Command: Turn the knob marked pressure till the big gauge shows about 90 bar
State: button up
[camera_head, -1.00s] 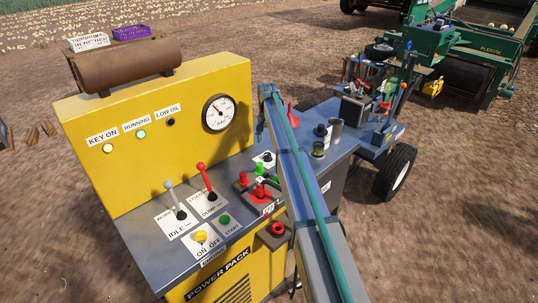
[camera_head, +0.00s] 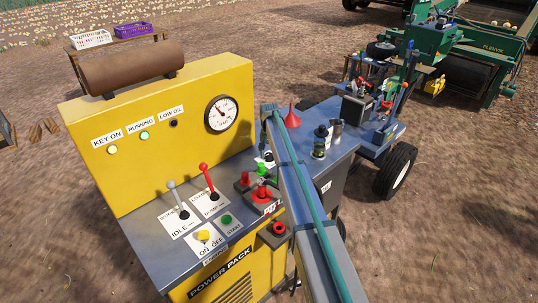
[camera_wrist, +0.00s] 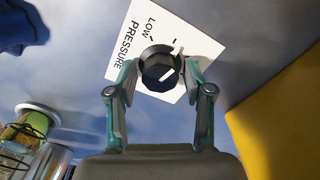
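The pressure knob (camera_wrist: 161,68) is black with a white line, on a white label (camera_wrist: 127,45) reading LOW and PRESSURE in the wrist view. My gripper (camera_wrist: 161,72) has one finger on each side of it, and both fingertips appear closed against its sides. In the head view my arm hides the knob. The big gauge (camera_head: 221,114) is round and white, on the yellow panel. Its needle points to the upper left; its numbers are too small to read.
The yellow power pack panel (camera_head: 170,130) stands behind the deck. A grey lever (camera_head: 177,199), a red lever (camera_head: 208,183), and green and red knobs are left of my arm. A red funnel (camera_head: 292,117) and dark bottle (camera_head: 320,141) stand right of it.

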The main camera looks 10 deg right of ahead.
aim_at(269, 154)
jog(key=c, duration=0.8)
jog(key=shift+n+b, duration=0.35)
jog(key=shift+n, duration=0.45)
jog(key=o, duration=1.2)
jog(key=shift+c, duration=0.2)
jog(key=shift+r, duration=0.15)
notch_tip(269, 154, up, 12)
jog(key=shift+d, duration=0.1)
